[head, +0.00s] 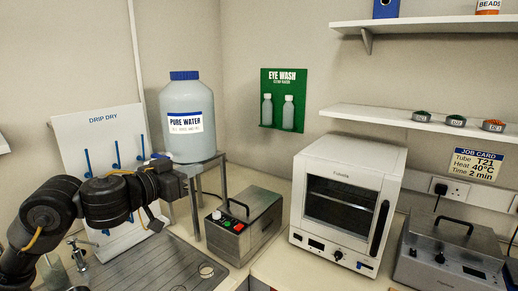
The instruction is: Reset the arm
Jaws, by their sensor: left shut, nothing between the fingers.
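My left arm comes in from the left, bent at a dark joint. My left gripper (178,185) is in front of the drip-dry board and the water jug's stand. It is shut with nothing between its fingers; the fingertips are small and dark here. It is above the ribbed metal draining surface (185,262). My right gripper is out of view.
A PURE WATER jug (187,122) stands on a metal stand (213,164), close to my gripper. The DRIP DRY board (92,135) with blue pegs is behind my arm. A grey switch box (243,226), a white oven (345,205) and a metal bath (450,252) stand to the right.

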